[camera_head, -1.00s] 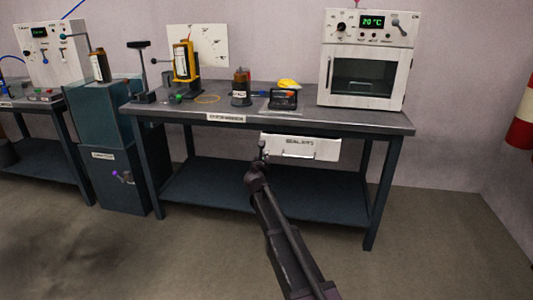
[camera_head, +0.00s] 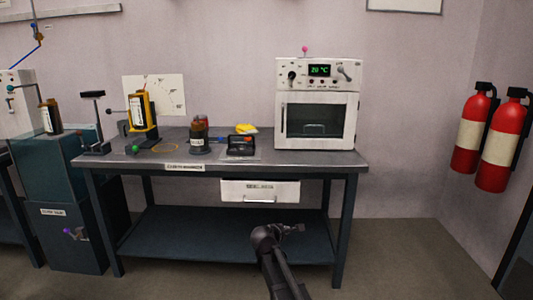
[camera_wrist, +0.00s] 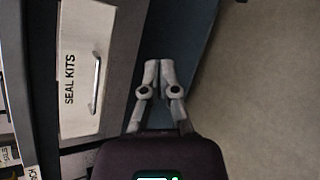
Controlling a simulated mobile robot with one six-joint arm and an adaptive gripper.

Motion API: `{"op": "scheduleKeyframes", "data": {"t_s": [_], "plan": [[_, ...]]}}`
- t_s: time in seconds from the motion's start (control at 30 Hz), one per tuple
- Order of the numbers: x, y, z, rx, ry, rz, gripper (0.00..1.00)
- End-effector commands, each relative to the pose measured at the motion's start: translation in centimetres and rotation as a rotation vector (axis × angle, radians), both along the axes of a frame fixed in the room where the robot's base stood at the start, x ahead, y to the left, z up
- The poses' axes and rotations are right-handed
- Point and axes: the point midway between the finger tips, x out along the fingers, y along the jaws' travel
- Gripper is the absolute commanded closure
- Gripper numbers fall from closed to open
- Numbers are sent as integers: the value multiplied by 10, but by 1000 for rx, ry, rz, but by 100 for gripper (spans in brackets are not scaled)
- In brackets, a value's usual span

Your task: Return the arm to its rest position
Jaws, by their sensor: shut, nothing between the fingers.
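My gripper (camera_wrist: 158,75) is shut and empty in the wrist view, with its two grey fingertips together. It points past the side of the white seal kits drawer (camera_wrist: 88,70) and is apart from its handle. In the head view my gripper (camera_head: 297,228) is small and dark, low in front of the bench, below and right of the drawer (camera_head: 260,190). The arm comes up from the bottom edge and bends at the wrist. The drawer front hangs under the bench top; I cannot tell whether it is fully closed.
The bench (camera_head: 320,158) carries a white oven (camera_head: 317,105), a yellow device (camera_head: 144,110), a dark bottle (camera_head: 199,133) and a small black case (camera_head: 241,145). A lower shelf (camera_head: 190,235) spans the legs. Fire extinguishers (camera_head: 503,145) hang at right. Floor (camera_head: 400,260) at right is clear.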

Motion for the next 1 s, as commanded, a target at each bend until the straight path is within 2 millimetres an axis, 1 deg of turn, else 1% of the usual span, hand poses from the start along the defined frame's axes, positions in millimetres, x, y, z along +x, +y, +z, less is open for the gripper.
{"op": "scheduleKeyframes", "data": {"t_s": [0.03, 0.1, 0.17, 0.2, 0.27, 0.3, 0.37, 0.4, 0.5, 0.6, 0.8, 1.0], "plan": [[-22, -21, -5, 95, 12, -82, 100], [-46, -43, -17, 230, 30, -198, 100], [-67, -58, -26, 343, 44, -300, 100], [-82, -68, -32, 415, 55, -369, 100], [-104, -80, -40, 520, 71, -475, 100], [-120, -86, -45, 588, 84, -546, 100], [-143, -95, -52, 685, 102, -656, 100], [-159, -99, -57, 748, 115, -729, 100], [-195, -105, -65, 882, 148, -901, 100], [-222, -107, -69, 981, 177, -1039, 100], [-263, -105, -72, 1107, 229, -1242, 100], [-296, -101, -71, 1194, 276, -1409, 100]]}}
